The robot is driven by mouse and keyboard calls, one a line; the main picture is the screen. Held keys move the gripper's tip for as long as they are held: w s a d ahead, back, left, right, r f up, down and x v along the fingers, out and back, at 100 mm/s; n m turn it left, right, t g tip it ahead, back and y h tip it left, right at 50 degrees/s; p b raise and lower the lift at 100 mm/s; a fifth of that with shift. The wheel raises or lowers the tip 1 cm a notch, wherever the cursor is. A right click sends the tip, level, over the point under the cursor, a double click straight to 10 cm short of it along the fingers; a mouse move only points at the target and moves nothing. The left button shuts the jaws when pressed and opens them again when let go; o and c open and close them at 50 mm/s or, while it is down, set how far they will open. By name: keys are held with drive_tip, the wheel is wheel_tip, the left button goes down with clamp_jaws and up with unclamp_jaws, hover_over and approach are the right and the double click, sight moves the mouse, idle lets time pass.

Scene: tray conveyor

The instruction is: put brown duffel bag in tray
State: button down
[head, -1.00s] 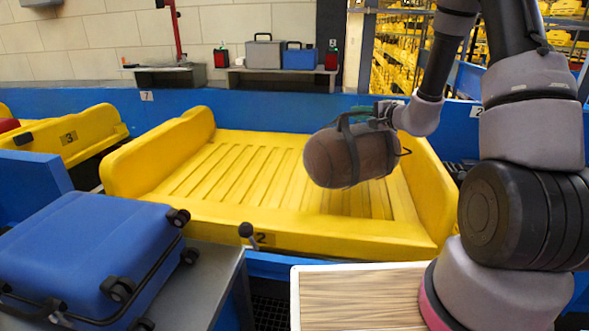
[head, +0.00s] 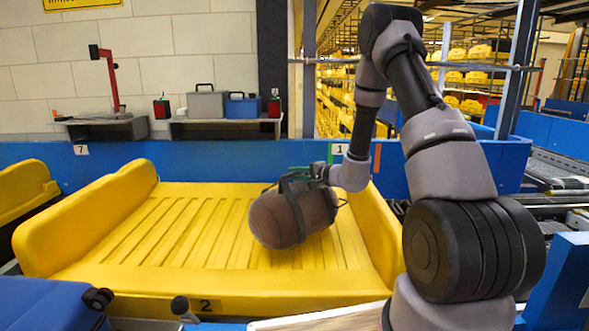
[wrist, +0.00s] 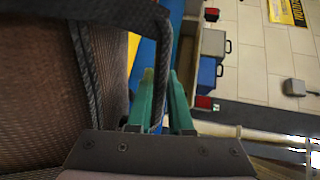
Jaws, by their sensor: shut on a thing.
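The brown duffel bag (head: 285,222) has black straps and appears over the right half of the yellow tray (head: 120,280), marked 2, in the head view. I cannot tell whether its underside touches the tray. My gripper (head: 318,172) is at the bag's upper right side, shut on its strap. In the wrist view, the green fingers of my gripper (wrist: 165,95) are around the black strap, and the bag's brown mesh side (wrist: 40,95) fills the left. The tray holds nothing else that I can see.
A blue suitcase (head: 45,305) lies at the lower left, in front of the tray. Another yellow tray (head: 22,195) is at the far left. A blue wall (head: 225,158) runs behind the tray. A shelf behind holds a grey case (head: 206,105) and a blue case (head: 243,108).

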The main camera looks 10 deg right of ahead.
sight(296, 187)
drive_tip(key=shift+f, duration=1.35)
drive_tip(key=c, duration=1.2)
unclamp_jaws()
drive_tip(key=shift+f, duration=0.2)
drive_tip(key=shift+c, duration=0.2)
drive_tip(key=o, duration=0.4)
drive_tip(key=shift+r, duration=0.1)
